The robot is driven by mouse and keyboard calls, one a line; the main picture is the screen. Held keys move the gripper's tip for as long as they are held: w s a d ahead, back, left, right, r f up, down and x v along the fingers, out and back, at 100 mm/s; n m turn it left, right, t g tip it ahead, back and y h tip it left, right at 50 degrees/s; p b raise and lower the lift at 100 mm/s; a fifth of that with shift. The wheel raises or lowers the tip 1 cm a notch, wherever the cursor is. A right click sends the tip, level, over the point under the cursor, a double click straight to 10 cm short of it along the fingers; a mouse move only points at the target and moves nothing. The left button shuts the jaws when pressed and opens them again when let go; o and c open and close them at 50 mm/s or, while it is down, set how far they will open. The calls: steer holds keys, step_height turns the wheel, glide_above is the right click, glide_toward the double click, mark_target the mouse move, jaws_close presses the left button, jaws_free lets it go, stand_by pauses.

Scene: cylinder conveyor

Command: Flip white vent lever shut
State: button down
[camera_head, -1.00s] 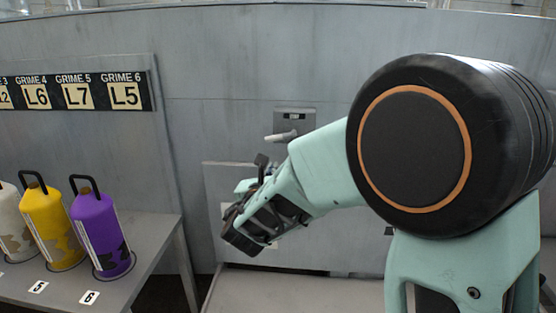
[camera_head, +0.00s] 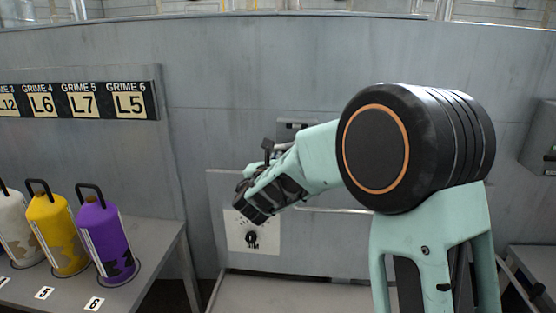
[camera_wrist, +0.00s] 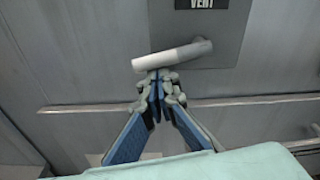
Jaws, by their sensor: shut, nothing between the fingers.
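The white vent lever (camera_wrist: 172,56) shows in the wrist view, lying nearly level on its grey plate (camera_wrist: 228,40) under a dark label reading "VENT". My gripper (camera_wrist: 158,82) is shut and empty, with its fingertips just below the lever's left part; I cannot tell whether they touch it. In the head view my gripper (camera_head: 252,196) points down and left in front of the wall panel. There my arm hides the lever and most of the vent plate (camera_head: 292,128), of which only the top shows.
A white dial plate with a black knob (camera_head: 251,238) is on the panel below my gripper. Purple (camera_head: 103,240), yellow (camera_head: 57,235) and white (camera_head: 14,232) cylinders stand on the left table. A horizontal rail (camera_wrist: 80,106) crosses the wall below the lever.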

steer(key=shift+b, duration=0.3)
steer(key=shift+a+r+m+y+b, duration=0.2)
steer(key=shift+r+m+b, duration=0.2)
steer(key=shift+m+b, duration=0.5)
steer(key=shift+a+r+m+y+b, duration=0.15)
steer(key=shift+r+m+b, duration=0.3)
steer(key=shift+b, duration=0.8)
steer(key=shift+f, duration=0.15)
